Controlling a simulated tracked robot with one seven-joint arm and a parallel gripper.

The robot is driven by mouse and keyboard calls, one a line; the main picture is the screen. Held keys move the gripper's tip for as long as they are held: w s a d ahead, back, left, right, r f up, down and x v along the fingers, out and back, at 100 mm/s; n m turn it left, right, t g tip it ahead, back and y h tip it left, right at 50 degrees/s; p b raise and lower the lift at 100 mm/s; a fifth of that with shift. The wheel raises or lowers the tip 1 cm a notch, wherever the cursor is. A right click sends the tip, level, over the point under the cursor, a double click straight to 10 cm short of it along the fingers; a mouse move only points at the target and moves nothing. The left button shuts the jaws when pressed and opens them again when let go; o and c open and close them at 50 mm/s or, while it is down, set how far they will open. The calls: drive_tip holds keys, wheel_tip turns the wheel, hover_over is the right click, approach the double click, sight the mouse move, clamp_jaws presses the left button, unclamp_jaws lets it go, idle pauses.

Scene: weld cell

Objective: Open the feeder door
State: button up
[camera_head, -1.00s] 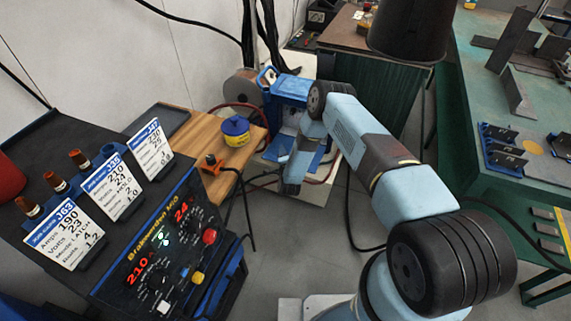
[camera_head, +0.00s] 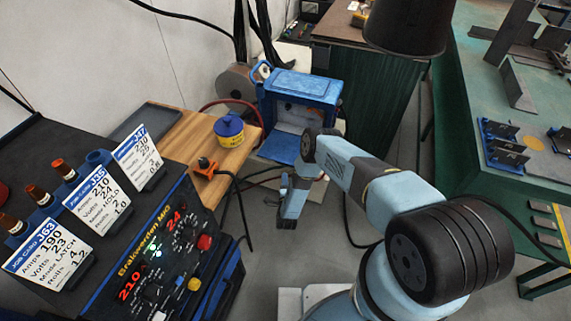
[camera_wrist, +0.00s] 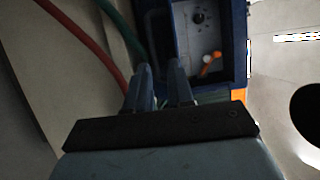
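The feeder is a blue box (camera_head: 305,88) on a low surface behind the bench, in the head view. Its front is open, showing a pale interior. A blue panel, which looks like the feeder door (camera_head: 279,148), lies folded down and outward at the foot of the opening. My gripper (camera_head: 288,222) hangs in front of and below the feeder, apart from it. In the wrist view, my two fingers (camera_wrist: 160,75) stand apart with nothing between them. Beyond them shows the feeder's interior (camera_wrist: 200,45), with a dark knob and an orange-and-white part.
A welding power source (camera_head: 165,255) with job cards stands at left. A wooden bench (camera_head: 190,140) holds a blue-and-yellow tin (camera_head: 229,130). Red and dark hoses run near the feeder. A green table (camera_head: 470,120) with metal parts is at right. Grey floor is free between them.

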approach(290, 152)
drive_tip(key=w+a, duration=0.1)
drive_tip(key=w, duration=0.1)
drive_tip(key=w+a+f, duration=0.1)
drive_tip(key=w+a, duration=0.1)
drive_tip(key=shift+w+a+f, duration=0.1)
drive_tip(key=shift+w+a, duration=0.1)
drive_tip(key=shift+w, duration=0.15)
drive_tip(key=shift+w+f, duration=0.1)
drive_tip(key=shift+c, duration=0.5)
drive_tip(key=shift+f, duration=0.1)
clamp_jaws()
